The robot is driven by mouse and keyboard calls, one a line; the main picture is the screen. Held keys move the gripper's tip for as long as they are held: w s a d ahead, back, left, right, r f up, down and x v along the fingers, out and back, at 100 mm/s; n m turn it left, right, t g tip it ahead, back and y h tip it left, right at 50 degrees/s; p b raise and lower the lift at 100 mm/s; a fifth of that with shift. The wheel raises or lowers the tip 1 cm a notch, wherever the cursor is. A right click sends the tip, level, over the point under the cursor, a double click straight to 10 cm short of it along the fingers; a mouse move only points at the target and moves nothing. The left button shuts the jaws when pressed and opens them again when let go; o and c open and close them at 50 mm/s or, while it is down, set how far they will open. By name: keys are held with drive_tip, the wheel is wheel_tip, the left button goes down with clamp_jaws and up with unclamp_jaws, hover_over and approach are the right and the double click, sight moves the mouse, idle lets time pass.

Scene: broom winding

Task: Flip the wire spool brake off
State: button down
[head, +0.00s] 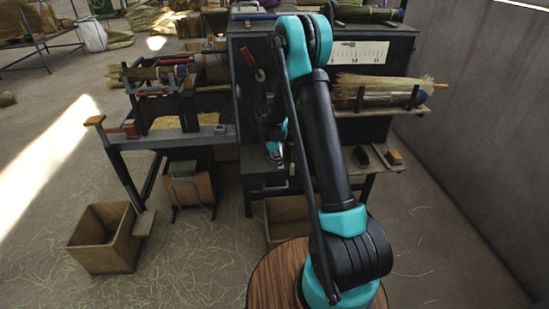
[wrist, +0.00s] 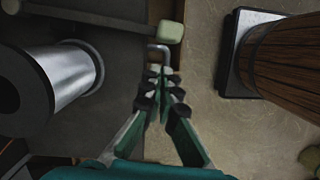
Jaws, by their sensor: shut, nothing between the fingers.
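In the wrist view, a shiny metal cylinder with dark round flanges, which looks like the wire spool (wrist: 72,78), lies at the left. A dark bar (wrist: 95,17) runs above it to a pale green block (wrist: 169,32); I cannot tell whether this is the brake. My gripper (wrist: 162,76) is shut and empty, to the right of the spool. Its fingertips point at a small grey bent handle (wrist: 158,52), and I cannot tell whether they touch it. In the head view, my gripper (head: 274,152) is low in front of the dark machine, partly behind my arm.
A side shelf holds a straw broom (head: 378,87). A workbench (head: 180,137) stands left, with a wooden box (head: 105,237) on the floor.

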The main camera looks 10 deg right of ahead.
drive_tip(key=shift+s+d, duration=0.2)
drive_tip(key=shift+d, duration=0.9)
drive_tip(key=shift+d, duration=0.1)
drive_tip(key=d+n, duration=0.2)
drive_tip(key=d, duration=0.7)
drive_tip(key=shift+s+d+n+t, duration=0.15)
drive_tip(key=shift+s+n+t, duration=0.15)
drive_tip(key=shift+s, duration=0.05)
drive_tip(key=shift+d, duration=0.1)
drive_tip(key=s+a+r, duration=0.1)
drive_tip(key=a+r, duration=0.6)
drive_tip(key=r, duration=0.2)
drive_tip(key=shift+s+r, duration=0.35)
drive_tip(key=shift+s, duration=0.05)
